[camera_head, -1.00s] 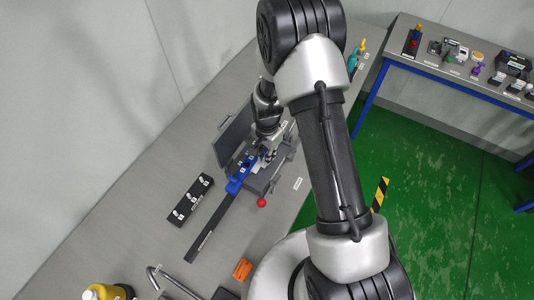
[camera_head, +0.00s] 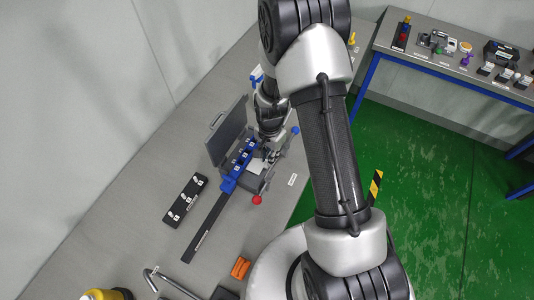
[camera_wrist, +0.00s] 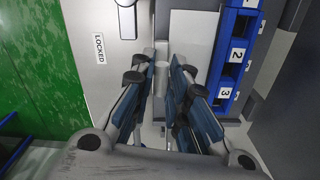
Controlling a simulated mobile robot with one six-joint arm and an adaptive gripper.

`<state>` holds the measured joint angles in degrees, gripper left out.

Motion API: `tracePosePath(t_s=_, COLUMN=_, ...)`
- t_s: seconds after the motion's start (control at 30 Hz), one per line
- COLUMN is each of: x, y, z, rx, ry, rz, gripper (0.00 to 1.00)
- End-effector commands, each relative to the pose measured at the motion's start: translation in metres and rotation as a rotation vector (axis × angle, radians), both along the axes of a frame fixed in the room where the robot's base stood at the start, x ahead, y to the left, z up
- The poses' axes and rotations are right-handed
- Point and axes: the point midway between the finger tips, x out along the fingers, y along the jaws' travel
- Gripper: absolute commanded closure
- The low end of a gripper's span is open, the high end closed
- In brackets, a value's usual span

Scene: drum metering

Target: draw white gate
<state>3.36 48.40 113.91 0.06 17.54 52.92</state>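The metering device is a grey open box (camera_head: 252,181) with a blue numbered strip (camera_head: 237,166) along its left side. The strip also shows in the wrist view (camera_wrist: 237,50), with labels 2 and 3 readable. My gripper (camera_wrist: 160,72) points down over the box, just beside the strip. A small whitish upright piece (camera_wrist: 160,76) stands between its fingertips; I cannot tell whether they touch it or whether it is the white gate. In the head view my gripper (camera_head: 269,150) hides part of the box.
A raised grey lid (camera_head: 226,130) stands behind the box. A red ball knob (camera_head: 257,199) and a blue one (camera_head: 295,130) are at its ends. A black labelled block (camera_head: 186,200), orange piece (camera_head: 241,267) and bent metal rod (camera_head: 170,280) lie nearby. A LOCKED label (camera_wrist: 99,48) is beside the box.

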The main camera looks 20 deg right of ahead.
Motion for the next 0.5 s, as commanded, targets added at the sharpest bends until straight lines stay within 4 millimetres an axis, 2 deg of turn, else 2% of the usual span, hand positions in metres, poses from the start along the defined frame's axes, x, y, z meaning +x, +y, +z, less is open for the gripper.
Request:
tracePosePath(t_s=0.1, x=-0.0022, y=-0.0012, z=-0.0004, rx=0.000, ry=0.006, rz=-0.001, gripper=0.79)
tracePosePath(t_s=0.5, x=-0.0016, y=-0.0006, z=0.0002, rx=-0.001, ry=0.004, rz=0.001, gripper=0.79)
